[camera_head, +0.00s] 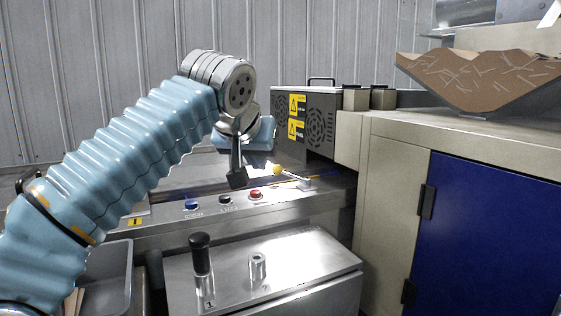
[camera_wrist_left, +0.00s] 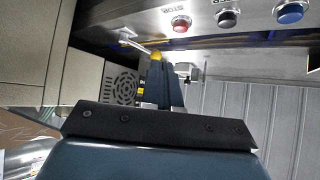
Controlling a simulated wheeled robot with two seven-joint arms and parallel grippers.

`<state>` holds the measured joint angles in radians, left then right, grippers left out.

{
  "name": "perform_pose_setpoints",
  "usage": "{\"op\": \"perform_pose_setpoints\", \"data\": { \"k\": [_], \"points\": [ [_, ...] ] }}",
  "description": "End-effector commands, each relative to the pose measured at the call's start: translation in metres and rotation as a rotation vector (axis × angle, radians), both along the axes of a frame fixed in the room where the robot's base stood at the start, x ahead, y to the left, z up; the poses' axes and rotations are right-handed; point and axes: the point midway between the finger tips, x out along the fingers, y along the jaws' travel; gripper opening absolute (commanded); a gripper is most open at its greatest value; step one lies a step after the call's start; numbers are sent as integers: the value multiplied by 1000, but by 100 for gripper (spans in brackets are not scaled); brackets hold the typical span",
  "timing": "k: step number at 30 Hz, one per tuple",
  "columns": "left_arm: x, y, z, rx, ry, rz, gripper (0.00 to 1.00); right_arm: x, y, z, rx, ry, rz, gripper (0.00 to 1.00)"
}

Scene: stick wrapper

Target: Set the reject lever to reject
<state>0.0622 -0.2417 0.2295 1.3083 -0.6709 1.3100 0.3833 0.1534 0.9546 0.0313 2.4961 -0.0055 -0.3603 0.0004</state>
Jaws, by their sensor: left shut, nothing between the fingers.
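A lever with a yellow ball knob (camera_head: 278,170) and a thin metal rod sits at the right end of the control panel (camera_head: 160,230). Its rod runs from a small metal mount (camera_head: 304,184) up and left to the knob. My left gripper (camera_head: 237,179) points down over the panel, shut and empty, a little left of the knob. In the left wrist view the knob (camera_wrist_left: 156,56) shows right at the tips of the shut fingers (camera_wrist_left: 161,75). I cannot tell whether they touch. My right gripper is not in view.
Blue (camera_head: 192,204), black (camera_head: 225,199) and red (camera_head: 255,194) buttons line the panel. A black-knobbed handle (camera_head: 200,254) stands on the metal box in front. A dark vented housing (camera_head: 311,118) is behind the lever, and a beige cabinet (camera_head: 395,185) stands to the right.

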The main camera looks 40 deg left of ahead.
Motion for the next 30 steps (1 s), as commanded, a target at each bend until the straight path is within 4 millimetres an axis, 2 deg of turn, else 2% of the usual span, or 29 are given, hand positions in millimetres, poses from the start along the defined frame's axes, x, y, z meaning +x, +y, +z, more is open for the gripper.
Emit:
{"op": "perform_pose_setpoints", "data": {
  "k": [11,16,30],
  "points": [
    [0,0,0,0,0,0,0,-1,0,0,-1,1,-1,43],
    [7,3,-7,0,1,-1,0,0,0,-1,-1,1,-1,43],
    [70,33,-69,0,3,0,0,0,0,-4,-1,1,-1,43]
  ]
}}
